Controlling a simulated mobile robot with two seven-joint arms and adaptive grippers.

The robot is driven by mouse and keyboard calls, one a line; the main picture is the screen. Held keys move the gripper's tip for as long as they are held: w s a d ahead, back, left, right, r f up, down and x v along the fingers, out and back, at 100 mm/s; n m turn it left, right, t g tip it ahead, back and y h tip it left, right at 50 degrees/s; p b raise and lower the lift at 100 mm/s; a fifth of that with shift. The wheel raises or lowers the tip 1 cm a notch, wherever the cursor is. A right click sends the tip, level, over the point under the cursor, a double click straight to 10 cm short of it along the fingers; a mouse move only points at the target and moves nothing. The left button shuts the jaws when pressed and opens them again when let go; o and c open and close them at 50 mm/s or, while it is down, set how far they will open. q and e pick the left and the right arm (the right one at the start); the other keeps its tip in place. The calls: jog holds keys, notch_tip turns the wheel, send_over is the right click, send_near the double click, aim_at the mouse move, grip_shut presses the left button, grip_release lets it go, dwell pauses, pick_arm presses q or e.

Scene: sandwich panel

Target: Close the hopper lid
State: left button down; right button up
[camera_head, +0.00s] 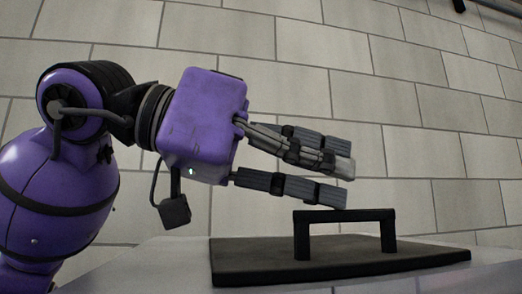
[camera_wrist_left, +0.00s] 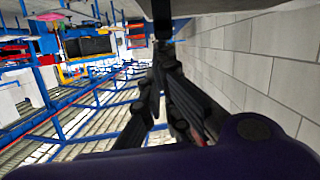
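The black hopper lid (camera_head: 340,258) is a thick flat slab lying on a pale grey top. A black square-bar handle (camera_head: 345,215) stands up from it. My left gripper (camera_head: 346,184) points right and slightly down, its fingertips just above the left part of the handle. Its upper and lower fingers are apart with nothing between them. I cannot tell whether the lower fingertip touches the handle. In the left wrist view the gripper (camera_wrist_left: 166,66) reaches toward a dark bar at the top, which looks like the handle (camera_wrist_left: 162,22). My right gripper is not in view.
The pale grey top (camera_head: 150,265) extends left of the lid. A grey block wall (camera_head: 420,100) stands behind. In the left wrist view, blue racking (camera_wrist_left: 100,95) and shelves fill the left side. The space above the lid's right side is clear.

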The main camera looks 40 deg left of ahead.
pick_arm(q)
jog(key=shift+f, duration=0.2)
jog(key=v, duration=1.2)
jog(key=shift+r, duration=0.1)
